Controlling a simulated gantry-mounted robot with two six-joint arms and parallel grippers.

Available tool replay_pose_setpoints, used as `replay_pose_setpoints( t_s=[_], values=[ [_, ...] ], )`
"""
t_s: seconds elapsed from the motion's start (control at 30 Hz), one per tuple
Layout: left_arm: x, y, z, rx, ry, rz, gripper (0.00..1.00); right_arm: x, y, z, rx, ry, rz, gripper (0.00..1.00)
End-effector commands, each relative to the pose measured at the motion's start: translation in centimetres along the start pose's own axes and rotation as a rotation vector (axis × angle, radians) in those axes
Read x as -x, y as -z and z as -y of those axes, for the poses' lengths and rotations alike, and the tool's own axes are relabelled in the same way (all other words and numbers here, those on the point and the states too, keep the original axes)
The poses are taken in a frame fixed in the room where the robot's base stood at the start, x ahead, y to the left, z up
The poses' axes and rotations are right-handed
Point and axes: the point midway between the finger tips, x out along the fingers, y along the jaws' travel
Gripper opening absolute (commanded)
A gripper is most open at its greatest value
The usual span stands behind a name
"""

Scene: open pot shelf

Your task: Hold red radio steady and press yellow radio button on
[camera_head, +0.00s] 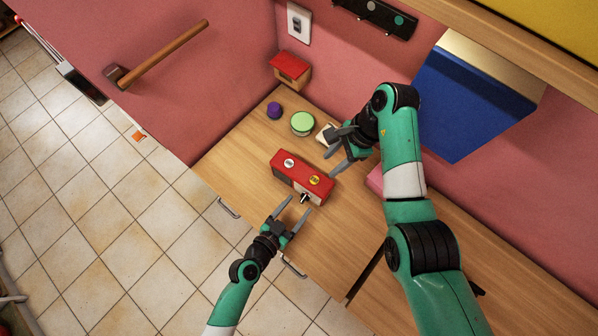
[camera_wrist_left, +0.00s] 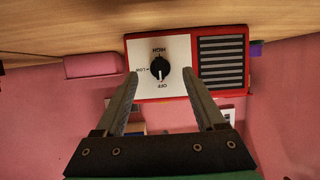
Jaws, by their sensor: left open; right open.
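The red radio (camera_head: 295,172) stands on the wooden counter, with a white button (camera_head: 289,163) and a yellow button (camera_head: 315,180) on its top. My left gripper (camera_head: 301,203) is open in front of the radio's front face, near its black knob. In the left wrist view the radio (camera_wrist_left: 221,62) appears upside down with a striped grille. Its black knob (camera_wrist_left: 160,69), with HIGH, LOW and OFF labels, lies between the open fingertips (camera_wrist_left: 160,74); contact cannot be told. My right gripper (camera_head: 333,154) is open and empty, right of and behind the radio.
A green round item (camera_head: 302,123), a purple item (camera_head: 274,109) and a small red-roofed wooden box (camera_head: 290,70) stand toward the back. A pale item (camera_head: 326,133) is partly hidden by my right gripper. Counter left of the radio is clear.

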Motion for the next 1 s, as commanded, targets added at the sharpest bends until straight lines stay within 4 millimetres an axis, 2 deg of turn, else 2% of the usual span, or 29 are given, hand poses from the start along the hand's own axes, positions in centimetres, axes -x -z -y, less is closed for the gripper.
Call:
replay_pose_setpoints(
  t_s=[0.1, 0.2, 0.47, 0.57, 0.87, 0.9, 1.0],
  values=[
    [-1.4, 0.0, 0.0, 0.001, -0.001, 0.000, 0.71, 0.0, 0.0, 0.0, 0.000, 0.000, 0.000, 0.50],
    [-2.0, 0.0, 0.0, 0.001, 0.000, 0.001, 0.71, 0.0, 0.0, 0.0, 0.000, 0.000, 0.000, 0.50],
    [-2.1, 0.0, 0.0, 0.000, 0.001, 0.001, 0.71, 0.0, 0.0, 0.0, 0.000, 0.000, 0.000, 0.50],
    [-2.1, 0.0, 0.0, 0.000, 0.001, 0.001, 0.57, 0.0, 0.0, 0.0, 0.000, 0.000, 0.000, 0.50],
    [-2.1, 0.0, 0.0, 0.000, 0.001, 0.001, 0.03, 0.0, 0.0, 0.0, 0.000, 0.000, 0.000, 0.50],
    [-2.1, 0.0, 0.0, 0.000, 0.001, 0.001, 0.00, 0.0, 0.0, 0.0, 0.000, 0.000, 0.000, 0.50],
    [-2.1, 0.0, 0.0, 0.000, 0.001, 0.001, 0.00, 0.0, 0.0, 0.0, 0.000, 0.000, 0.000, 0.50]
  ],
)
